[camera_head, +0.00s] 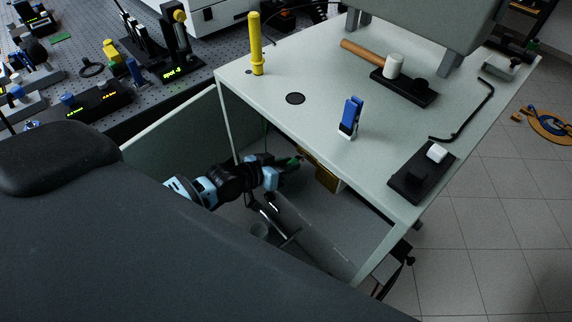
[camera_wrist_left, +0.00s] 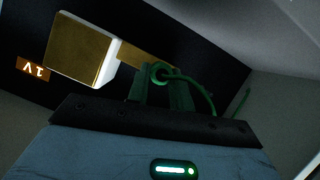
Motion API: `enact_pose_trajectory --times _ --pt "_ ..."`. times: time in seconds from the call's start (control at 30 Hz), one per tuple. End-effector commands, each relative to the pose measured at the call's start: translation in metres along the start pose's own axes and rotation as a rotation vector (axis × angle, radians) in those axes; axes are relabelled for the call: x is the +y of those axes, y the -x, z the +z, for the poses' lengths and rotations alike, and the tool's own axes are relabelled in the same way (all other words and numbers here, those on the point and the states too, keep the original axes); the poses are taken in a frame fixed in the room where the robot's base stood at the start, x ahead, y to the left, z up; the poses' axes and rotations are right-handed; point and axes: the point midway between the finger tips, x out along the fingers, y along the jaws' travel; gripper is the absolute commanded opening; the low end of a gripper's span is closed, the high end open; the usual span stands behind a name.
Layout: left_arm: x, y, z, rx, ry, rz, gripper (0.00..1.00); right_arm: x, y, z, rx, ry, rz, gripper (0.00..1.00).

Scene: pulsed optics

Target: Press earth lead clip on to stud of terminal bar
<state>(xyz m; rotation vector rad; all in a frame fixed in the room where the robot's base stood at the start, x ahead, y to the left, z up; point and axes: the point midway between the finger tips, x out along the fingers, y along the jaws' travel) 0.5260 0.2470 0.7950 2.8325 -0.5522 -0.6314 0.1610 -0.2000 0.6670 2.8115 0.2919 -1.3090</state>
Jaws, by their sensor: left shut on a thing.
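My left gripper (camera_head: 288,162) reaches under the white table top in the head view. In the left wrist view its two fingers (camera_wrist_left: 160,92) are shut on the green earth lead clip (camera_wrist_left: 160,72), a ring-like end with a green lead curving off to the right. A brass terminal bar (camera_wrist_left: 142,56) lies just beyond the fingertips on a dark panel. The clip overlaps the bar in this view; I cannot tell whether they touch. I cannot make out the stud, which may be hidden behind the clip. My right gripper is not in view.
A brass block with a white side (camera_wrist_left: 80,48) stands left of the fingers, near a "V1" label (camera_wrist_left: 33,69). The table top (camera_head: 270,120) is above my left arm. A grey cylinder (camera_head: 310,235) lies below. A blue clamp-like tool (camera_head: 350,115) stands on the table.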

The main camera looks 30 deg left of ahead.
Motion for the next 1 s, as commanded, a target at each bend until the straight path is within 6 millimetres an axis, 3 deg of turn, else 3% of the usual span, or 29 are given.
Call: enact_pose_trajectory --times 0.53,0.57,0.7,1.0 --pt "0.000 -0.012 -0.004 0.000 0.001 -0.001 0.00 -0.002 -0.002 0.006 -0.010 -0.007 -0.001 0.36" --pt "0.000 -0.012 -0.004 0.000 0.001 -0.001 0.26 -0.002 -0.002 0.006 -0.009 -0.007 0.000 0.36" --pt "0.000 -0.012 -0.005 0.000 0.000 -0.001 0.44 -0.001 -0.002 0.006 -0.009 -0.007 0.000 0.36" --pt "0.000 -0.011 -0.004 0.000 0.000 0.000 0.47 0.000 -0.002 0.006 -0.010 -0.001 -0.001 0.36"
